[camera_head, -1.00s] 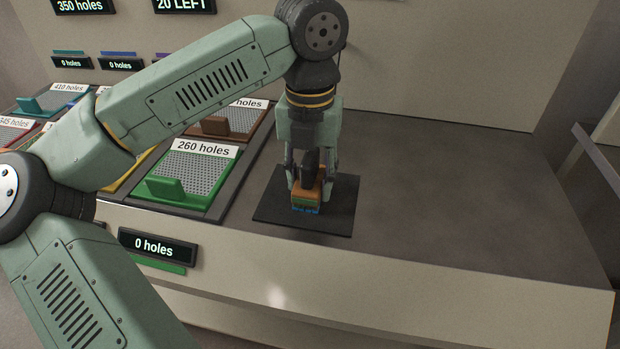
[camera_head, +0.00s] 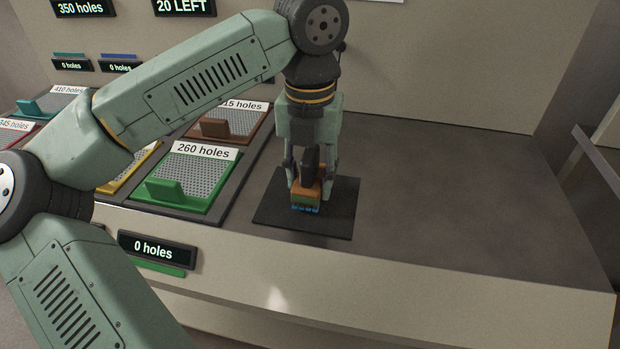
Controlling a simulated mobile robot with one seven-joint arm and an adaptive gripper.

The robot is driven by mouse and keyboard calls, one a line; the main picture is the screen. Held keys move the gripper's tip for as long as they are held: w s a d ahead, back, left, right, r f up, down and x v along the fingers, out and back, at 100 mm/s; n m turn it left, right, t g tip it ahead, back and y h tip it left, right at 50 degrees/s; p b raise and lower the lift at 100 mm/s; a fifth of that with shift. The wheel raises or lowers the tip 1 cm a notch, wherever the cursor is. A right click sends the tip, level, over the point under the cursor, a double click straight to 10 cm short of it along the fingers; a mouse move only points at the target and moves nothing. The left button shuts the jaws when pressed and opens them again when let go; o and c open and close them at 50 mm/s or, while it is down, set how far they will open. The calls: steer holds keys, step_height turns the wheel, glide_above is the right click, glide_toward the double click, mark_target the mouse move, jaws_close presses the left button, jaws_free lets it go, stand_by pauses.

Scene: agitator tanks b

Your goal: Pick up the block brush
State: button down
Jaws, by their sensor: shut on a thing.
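The block brush (camera_head: 306,197) has an orange-brown block, a green band and blue bristles at the bottom. It is upright, on or just above a black mat (camera_head: 336,218) on the counter. My gripper (camera_head: 307,184) points straight down from above and is shut on the brush, with a finger on either side. A dark upright part (camera_head: 309,160) shows between the fingers; I cannot tell whether it belongs to the brush. The fingers hide part of the block.
A green perforated tray (camera_head: 191,180) labelled 260 holes lies left of the mat. The counter (camera_head: 450,190) is clear to the right. A wall rises at the back.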

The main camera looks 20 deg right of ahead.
steer(key=shift+s+a+r+b, duration=0.15)
steer(key=shift+a+r+b, duration=0.1)
steer(key=shift+r, duration=0.4)
steer(key=shift+s+a+r+b, duration=0.1)
steer(key=shift+a+r+b, duration=0.1)
steer(key=shift+r, duration=0.4)
steer(key=s+a+r+b, duration=0.1)
steer(key=s+a+b, duration=0.1)
steer(key=s+a, duration=0.7)
steer(key=a, duration=0.3)
steer(key=shift+r+b, duration=0.3)
